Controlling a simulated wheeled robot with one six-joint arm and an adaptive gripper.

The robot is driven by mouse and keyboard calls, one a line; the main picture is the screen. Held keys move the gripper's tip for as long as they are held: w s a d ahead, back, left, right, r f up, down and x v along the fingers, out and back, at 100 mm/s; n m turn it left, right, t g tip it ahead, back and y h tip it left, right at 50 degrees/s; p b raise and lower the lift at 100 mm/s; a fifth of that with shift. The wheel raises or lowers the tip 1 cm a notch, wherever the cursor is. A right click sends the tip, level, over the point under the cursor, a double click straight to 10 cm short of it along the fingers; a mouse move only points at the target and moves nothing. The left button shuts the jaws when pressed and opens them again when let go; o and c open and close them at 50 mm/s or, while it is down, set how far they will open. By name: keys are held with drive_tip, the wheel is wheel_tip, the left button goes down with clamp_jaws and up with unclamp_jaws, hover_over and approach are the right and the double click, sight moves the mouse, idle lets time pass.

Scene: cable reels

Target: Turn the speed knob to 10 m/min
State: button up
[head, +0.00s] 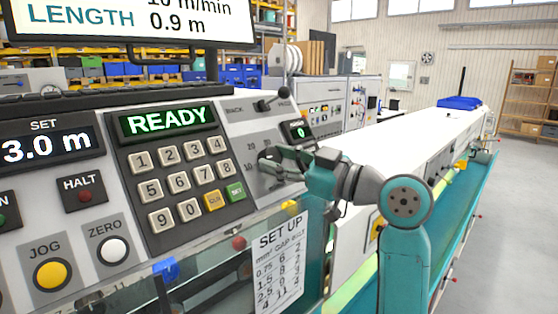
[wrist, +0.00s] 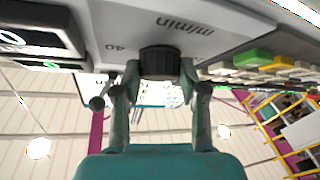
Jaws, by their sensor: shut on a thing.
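The speed knob (wrist: 160,62) is a dark ribbed cylinder on the grey panel, seen in the wrist view between my two fingers. Marks "40" and "m/min" show upside down beside it. In the head view my gripper (head: 270,164) is at the panel's right part, shut on the knob and mostly hiding it. Scale marks "20" and "10" show just left of the gripper. The knob's pointer is hidden, so its setting cannot be read from it. A screen (head: 130,22) at the top shows "10 m/min", partly cut off, and "LENGTH 0.9 m".
Left of the gripper is a keypad (head: 185,180) under a green "READY" display (head: 168,120). A lever (head: 271,103) and a small display reading 0 (head: 300,132) sit just above the gripper. A "SET UP" sheet (head: 278,258) hangs below. A long white machine (head: 400,150) stretches behind my arm.

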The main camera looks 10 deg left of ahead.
drive_tip(key=shift+n+g, duration=0.7)
drive_tip(key=shift+n, duration=0.1)
drive_tip(key=o, duration=1.1)
drive_tip(key=shift+o, duration=0.2)
drive_tip(key=v, duration=1.2)
drive_tip(key=shift+f, duration=0.2)
drive_tip(key=shift+w, duration=0.1)
